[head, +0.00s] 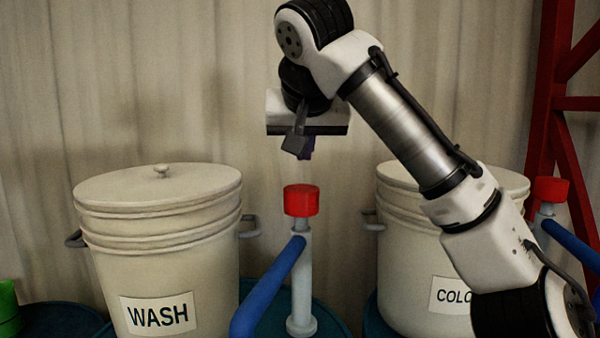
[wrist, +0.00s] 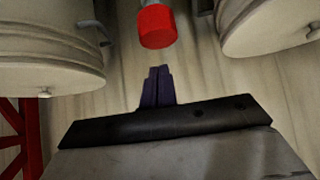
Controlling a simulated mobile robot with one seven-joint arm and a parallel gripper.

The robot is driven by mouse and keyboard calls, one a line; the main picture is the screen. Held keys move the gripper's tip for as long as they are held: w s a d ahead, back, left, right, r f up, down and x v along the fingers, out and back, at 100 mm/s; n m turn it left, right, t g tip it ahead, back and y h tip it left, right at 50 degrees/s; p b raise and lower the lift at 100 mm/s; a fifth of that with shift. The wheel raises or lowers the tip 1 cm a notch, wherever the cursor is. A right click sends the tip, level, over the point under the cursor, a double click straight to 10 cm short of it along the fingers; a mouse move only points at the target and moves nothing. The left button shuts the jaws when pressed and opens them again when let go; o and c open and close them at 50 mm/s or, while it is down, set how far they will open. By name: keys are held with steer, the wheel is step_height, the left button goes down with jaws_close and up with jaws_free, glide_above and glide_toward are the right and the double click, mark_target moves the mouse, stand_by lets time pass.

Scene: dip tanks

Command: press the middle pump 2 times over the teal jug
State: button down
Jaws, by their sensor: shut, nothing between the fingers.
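A pump with a red cap (head: 301,200), a pale upright stem and a blue spout (head: 268,287) stands between two lidded tanks in the head view. Its red cap also shows in the wrist view (wrist: 157,27), beyond the fingertips. My gripper (head: 303,151) is shut and empty, pointing down above the red cap with a gap between them. Its closed dark fingers show in the wrist view (wrist: 159,73). Another pump with a red cap (head: 551,189) and blue spout stands at the right edge. No teal jug can be made out.
A cream tank labelled WASH (head: 160,262) stands left of the pump. Another cream tank (head: 397,262), with a partly hidden label, stands to the right behind my arm. A green object (head: 8,305) shows at the left edge. Red metal framing (head: 545,100) rises at the right.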

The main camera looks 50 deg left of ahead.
steer(key=v, duration=0.2)
steer(key=shift+s+d+r, duration=0.1)
steer(key=shift+s+r, duration=0.15)
steer(key=shift+r, duration=0.05)
stand_by(1.2)
